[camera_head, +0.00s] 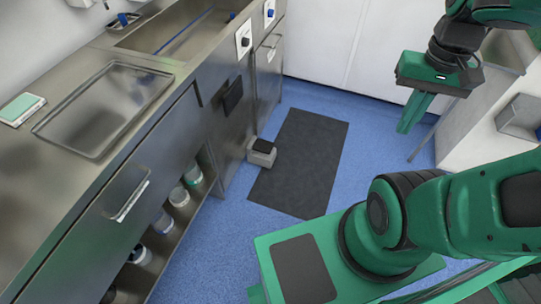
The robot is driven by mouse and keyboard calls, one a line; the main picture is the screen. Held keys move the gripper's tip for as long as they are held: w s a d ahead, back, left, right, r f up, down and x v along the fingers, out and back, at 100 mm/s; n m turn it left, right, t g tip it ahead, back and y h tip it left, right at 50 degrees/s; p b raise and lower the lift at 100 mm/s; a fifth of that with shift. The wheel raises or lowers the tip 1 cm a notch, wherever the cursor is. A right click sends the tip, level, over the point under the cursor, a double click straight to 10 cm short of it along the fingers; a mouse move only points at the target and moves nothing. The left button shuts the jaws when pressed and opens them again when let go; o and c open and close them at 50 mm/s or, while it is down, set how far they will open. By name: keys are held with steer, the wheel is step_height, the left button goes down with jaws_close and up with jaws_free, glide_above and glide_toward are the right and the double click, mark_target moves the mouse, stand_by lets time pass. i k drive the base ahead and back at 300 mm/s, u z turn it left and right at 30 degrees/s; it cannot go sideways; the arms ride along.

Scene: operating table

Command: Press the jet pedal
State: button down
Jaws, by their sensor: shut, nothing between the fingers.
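The pedal (262,152) is a small grey block with a black top plate. It sits on the floor at the left edge of a dark mat, close against the foot of the steel counter. I see no label on it, and it is the only pedal in view. My gripper (405,128) hangs at the upper right, pointing down, with its green fingers together and nothing between them. It is well to the right of the pedal, above the floor and apart from it.
The dark mat (301,173) lies flat on the blue floor (233,216). The steel counter (190,72) with a sink and a tray (104,108) runs along the left; its open shelf holds several jars. A white wall stands behind. A white cabinet (482,120) stands at the right.

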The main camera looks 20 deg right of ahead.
mark_target(261, 145)
steer(key=k, duration=0.9)
steer(key=z, duration=0.2)
steer(key=i, duration=0.4)
steer(key=z, duration=0.65)
steer(key=i, duration=1.2)
steer(key=u, duration=0.35)
steer(key=i, duration=0.8)
steer(key=u, duration=0.5)
